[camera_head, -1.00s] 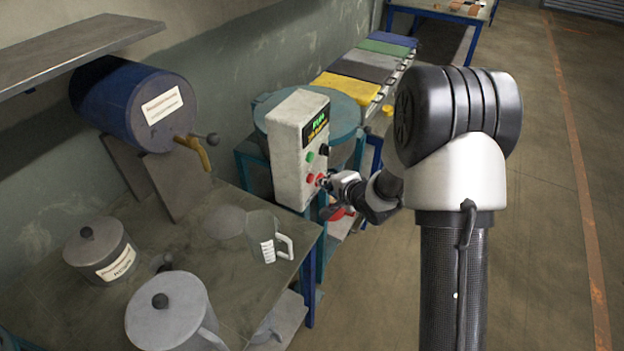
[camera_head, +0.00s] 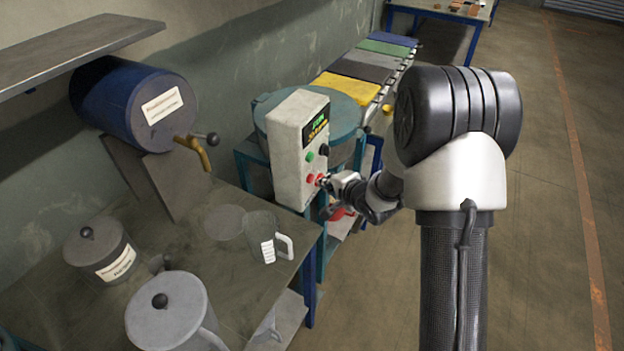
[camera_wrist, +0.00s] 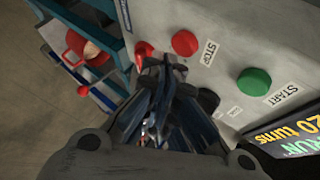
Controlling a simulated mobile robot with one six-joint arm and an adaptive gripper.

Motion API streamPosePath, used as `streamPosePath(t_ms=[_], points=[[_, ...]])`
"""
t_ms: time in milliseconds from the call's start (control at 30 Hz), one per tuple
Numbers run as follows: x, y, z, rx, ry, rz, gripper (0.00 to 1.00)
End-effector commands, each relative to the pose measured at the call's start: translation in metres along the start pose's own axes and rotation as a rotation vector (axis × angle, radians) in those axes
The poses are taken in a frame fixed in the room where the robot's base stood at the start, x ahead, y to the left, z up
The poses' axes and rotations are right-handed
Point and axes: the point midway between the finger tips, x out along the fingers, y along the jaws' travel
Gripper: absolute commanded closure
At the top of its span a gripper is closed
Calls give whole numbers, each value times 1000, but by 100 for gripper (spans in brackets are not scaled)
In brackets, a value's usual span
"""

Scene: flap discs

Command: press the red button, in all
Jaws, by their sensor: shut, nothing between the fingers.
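A pale control box (camera_head: 288,150) stands at the far end of the bench. In the wrist view its face carries a round red button (camera_wrist: 185,43) labelled STOP and a green button (camera_wrist: 254,82) labelled START. A second, smaller red part (camera_wrist: 145,50) sits beside the STOP button, right at my fingertips. My gripper (camera_wrist: 160,70) is shut and empty, its tips close to the box face by that part; whether they touch it I cannot tell. In the head view my gripper (camera_head: 328,182) is at the box's lower right, by the red button (camera_head: 310,179).
The display (camera_wrist: 290,142) reads "RUN" and "20 turns". A black knob (camera_head: 324,150) is on the box. A blue drum (camera_head: 120,105) with a tap, lidded pots (camera_head: 168,310) and a clear jug (camera_head: 262,240) stand on the left bench. Open floor lies to the right.

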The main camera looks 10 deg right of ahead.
Motion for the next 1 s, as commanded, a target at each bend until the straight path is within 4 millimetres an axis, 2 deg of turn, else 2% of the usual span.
streamPosePath(t_ms=[1000], points=[[8, -6, 6, 0, 0, 0, 100]])
